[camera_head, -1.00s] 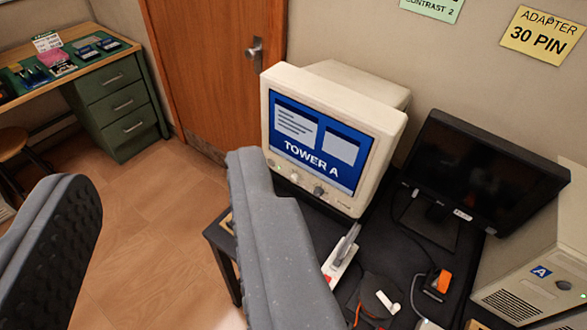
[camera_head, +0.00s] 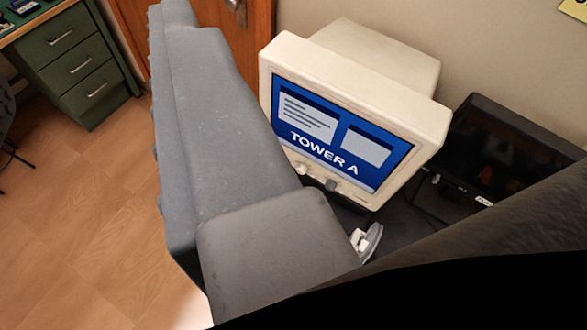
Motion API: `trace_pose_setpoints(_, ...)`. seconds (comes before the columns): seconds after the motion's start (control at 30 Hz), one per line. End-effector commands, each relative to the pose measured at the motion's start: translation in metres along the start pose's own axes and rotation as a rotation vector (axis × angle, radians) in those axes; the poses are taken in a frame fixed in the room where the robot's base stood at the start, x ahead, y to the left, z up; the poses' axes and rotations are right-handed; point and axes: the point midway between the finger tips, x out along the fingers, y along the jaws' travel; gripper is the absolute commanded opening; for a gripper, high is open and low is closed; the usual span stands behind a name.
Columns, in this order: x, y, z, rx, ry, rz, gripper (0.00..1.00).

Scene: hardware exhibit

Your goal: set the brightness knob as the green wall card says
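The beige CRT monitor (camera_head: 431,139) stands right of centre, its blue screen reading "TOWER A". Below the screen are a pale round knob (camera_head: 302,168) and a dark knob (camera_head: 331,185). Their labels and settings are too small to read, so I cannot tell which is brightness. The gripper looks open, with floor between, and is apart from the knobs in the picture. The green wall card is out of view.
A black flat monitor (camera_head: 500,155) stands right of the CRT on the dark table. A small grey-and-white item (camera_head: 367,241) lies in front of the CRT. Dark parts of mine hide the lower right. A green drawer cabinet (camera_head: 75,65) stands far left; wood floor is clear.

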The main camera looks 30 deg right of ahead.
Motion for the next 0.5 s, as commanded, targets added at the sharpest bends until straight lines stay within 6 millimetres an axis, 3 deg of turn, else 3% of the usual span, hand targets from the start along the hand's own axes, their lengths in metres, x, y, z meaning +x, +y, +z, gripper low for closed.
trace_pose_setpoints(0.13, 0.01, 0.001, 0.008, -0.038, -0.024, 0.014, 0.45)
trace_pose_setpoints(0.23, 0.037, 0.001, 0.03, -0.141, -0.09, 0.05, 0.45)
trace_pose_setpoints(0.37, 0.088, 0.006, 0.081, -0.381, -0.237, 0.112, 0.45)
trace_pose_setpoints(0.5, 0.14, 0.018, 0.148, -0.702, -0.431, 0.155, 0.45)
